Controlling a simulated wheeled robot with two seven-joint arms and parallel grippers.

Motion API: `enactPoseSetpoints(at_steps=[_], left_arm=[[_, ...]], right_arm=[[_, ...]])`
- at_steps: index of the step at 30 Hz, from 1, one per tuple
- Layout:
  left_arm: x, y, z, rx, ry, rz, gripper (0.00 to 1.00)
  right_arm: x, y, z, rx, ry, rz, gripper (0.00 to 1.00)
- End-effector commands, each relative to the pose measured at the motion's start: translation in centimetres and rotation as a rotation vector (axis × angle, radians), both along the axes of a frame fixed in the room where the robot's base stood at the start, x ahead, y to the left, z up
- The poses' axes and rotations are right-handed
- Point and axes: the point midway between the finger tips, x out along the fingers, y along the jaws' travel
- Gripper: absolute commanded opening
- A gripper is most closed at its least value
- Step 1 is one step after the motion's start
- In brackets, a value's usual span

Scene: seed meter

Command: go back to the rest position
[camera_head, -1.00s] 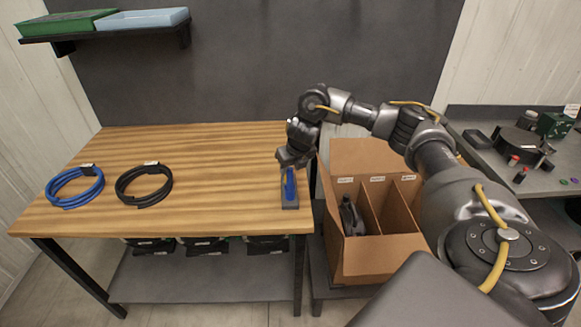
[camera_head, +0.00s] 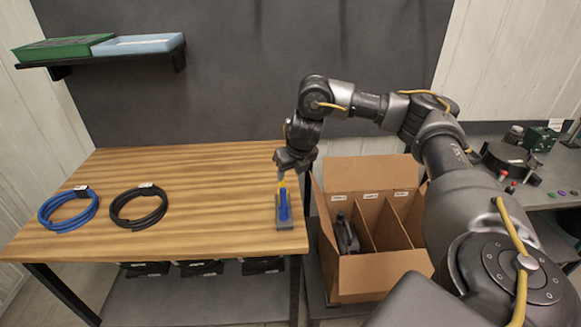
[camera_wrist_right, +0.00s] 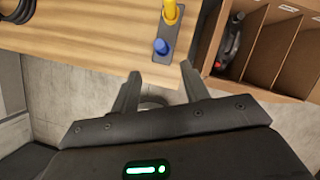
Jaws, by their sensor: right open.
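My right gripper (camera_head: 283,172) is open and empty, just above and behind a small blue and yellow upright item (camera_head: 284,205) on a grey base at the table's right end. In the right wrist view, the open fingers (camera_wrist_right: 161,72) show with nothing between them, and the item's blue part (camera_wrist_right: 161,47) stands apart beyond them. My right arm is bent over the cardboard box. My left gripper is not in view.
A cardboard box (camera_head: 380,275) with dividers stands right of the wooden table (camera_head: 200,170), a dark object (camera_head: 346,235) in its left compartment. A blue coil (camera_head: 68,210) and a black coil (camera_head: 138,207) lie at left. The table's middle is clear.

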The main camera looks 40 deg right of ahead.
Motion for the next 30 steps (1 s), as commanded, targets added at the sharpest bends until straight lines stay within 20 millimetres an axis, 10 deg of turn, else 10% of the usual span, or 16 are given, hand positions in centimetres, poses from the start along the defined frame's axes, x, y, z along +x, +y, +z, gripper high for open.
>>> enactPoseSetpoints(at_steps=[19, 23, 30], left_arm=[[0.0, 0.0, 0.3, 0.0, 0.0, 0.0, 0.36], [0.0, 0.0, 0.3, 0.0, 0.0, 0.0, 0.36], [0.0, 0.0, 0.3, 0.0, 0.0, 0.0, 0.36]], right_arm=[[-0.1, 1.3, 0.1, 0.011, -0.008, 0.014, 0.46], [0.9, 6.5, -2.6, 0.08, -0.055, 0.055, 0.46], [-0.1, 22.9, -8.7, 0.44, -0.182, 0.022, 0.46]])
